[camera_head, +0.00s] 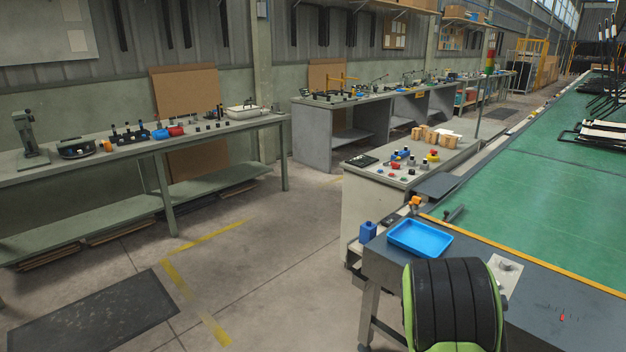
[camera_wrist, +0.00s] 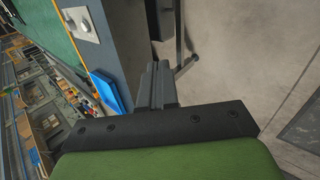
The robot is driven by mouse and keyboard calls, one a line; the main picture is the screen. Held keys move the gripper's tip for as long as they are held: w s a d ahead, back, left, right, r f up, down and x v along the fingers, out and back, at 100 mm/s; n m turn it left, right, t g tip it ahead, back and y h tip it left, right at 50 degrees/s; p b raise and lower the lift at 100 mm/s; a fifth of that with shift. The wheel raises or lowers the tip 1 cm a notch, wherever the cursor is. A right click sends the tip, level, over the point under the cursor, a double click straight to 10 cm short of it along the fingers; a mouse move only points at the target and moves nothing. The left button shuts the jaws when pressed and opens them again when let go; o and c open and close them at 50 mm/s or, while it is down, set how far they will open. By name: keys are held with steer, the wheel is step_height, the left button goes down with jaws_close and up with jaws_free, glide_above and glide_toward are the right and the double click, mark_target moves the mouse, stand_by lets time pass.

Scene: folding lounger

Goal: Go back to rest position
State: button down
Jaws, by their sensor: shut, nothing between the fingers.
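My gripper (camera_wrist: 156,78) shows in the wrist view, its dark fingers shut together with nothing between them. It points past the edge of the grey table (camera_wrist: 118,35), over the concrete floor. A blue tray (camera_wrist: 106,90) lies on the table, to the left of the fingers in that view. In the head view a black and green part of my arm stands in front of the table at the bottom, and the fingers themselves are hidden there.
The blue tray (camera_head: 420,239) and a blue container (camera_head: 368,231) are near the left end of the green-topped table (camera_head: 530,185). A side bench (camera_head: 374,192) with small parts stands behind. A long workbench (camera_head: 140,147) runs along the left wall. The floor (camera_head: 270,270) between is clear.

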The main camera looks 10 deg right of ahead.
steer(key=s+a+r+m+t+y+p, duration=0.1)
steer(key=s+a+r+m+y, duration=0.15)
steer(key=s+a+r, duration=0.45)
steer(key=s+a+r+m+y+p, duration=0.2)
steer(key=a+r+m, duration=0.1)
steer(key=a+r, duration=0.6)
steer(key=s+a+r+m, duration=0.1)
steer(key=s+a+r, duration=0.1)
steer(key=s, duration=0.2)
steer(key=s+a+r+m+y+p, duration=0.1)
steer(key=s+a+r, duration=0.1)
steer(key=s, duration=0.3)
steer(key=s+a+r+m+y, duration=0.1)
steer(key=s+a+r, duration=0.1)
steer(key=s, duration=0.3)
steer(key=shift+s+a+r, duration=0.2)
steer(key=shift+a+r, duration=0.05)
steer(key=shift+r, duration=0.05)
